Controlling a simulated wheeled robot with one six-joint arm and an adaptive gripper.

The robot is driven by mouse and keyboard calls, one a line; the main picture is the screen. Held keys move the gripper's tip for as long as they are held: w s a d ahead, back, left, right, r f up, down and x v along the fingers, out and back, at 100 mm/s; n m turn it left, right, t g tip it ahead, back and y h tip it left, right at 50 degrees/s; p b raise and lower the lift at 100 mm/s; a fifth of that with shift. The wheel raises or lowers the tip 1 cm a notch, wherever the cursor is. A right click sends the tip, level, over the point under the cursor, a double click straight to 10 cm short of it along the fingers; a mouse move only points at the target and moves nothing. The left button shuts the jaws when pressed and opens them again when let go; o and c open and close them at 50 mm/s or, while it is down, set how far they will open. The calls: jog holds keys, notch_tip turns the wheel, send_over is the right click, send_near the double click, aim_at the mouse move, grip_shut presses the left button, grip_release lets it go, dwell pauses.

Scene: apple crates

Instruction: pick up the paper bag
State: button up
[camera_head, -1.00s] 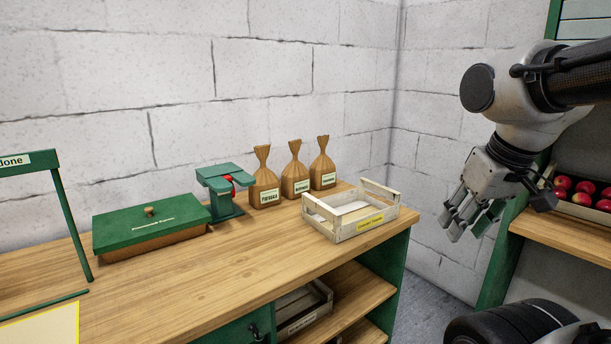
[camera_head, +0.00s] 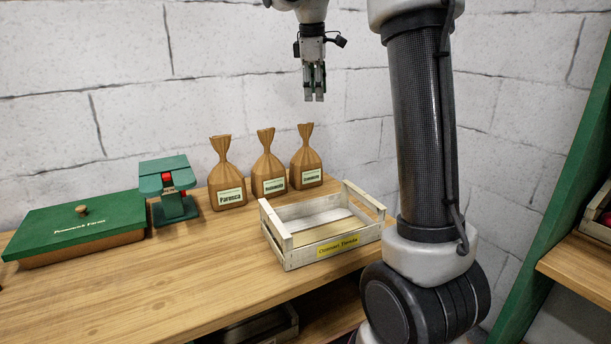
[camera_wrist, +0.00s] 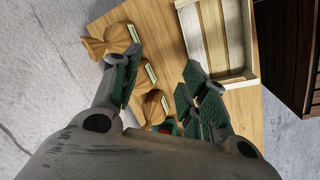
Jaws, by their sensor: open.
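Three brown paper bags with twisted tops and white labels stand upright in a row at the back of the wooden counter: left bag (camera_head: 227,190), middle bag (camera_head: 268,178), right bag (camera_head: 306,172). My gripper (camera_head: 314,98) points down, open and empty, and shows above the right bag with a gap between them. In the wrist view my gripper's spread fingers (camera_wrist: 158,82) frame part of the row. The right bag (camera_wrist: 112,40) is by the finger on the left, the middle bag (camera_wrist: 147,74) and left bag (camera_wrist: 154,106) lie below it, partly hidden.
An empty pale wooden crate (camera_head: 334,248) with a yellow label stands right of the bags. A small green device with a red part (camera_head: 168,186) and a green-lidded box (camera_head: 80,228) stand to the left. A block wall is close behind. The front counter is clear.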

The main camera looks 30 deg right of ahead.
jog(key=w+d+f+n, duration=0.2)
jog(key=w+f+n, duration=0.15)
jog(key=w, duration=0.75)
jog(key=n+g+h, duration=0.1)
jog(key=n, duration=0.1)
send_near(309, 136)
jog(key=shift+w+f+n+g, duration=0.5)
jog(key=shift+w+f+n, duration=0.3)
jog(key=shift+f+n, duration=0.25)
jog(key=x, duration=0.6)
jog(key=shift+d+f, duration=0.2)
jog(key=shift+d, duration=0.25)
jog(key=shift+w+d+f, duration=0.1)
jog(key=shift+d+f, duration=0.05)
jog(key=shift+f, duration=0.45)
grip_shut()
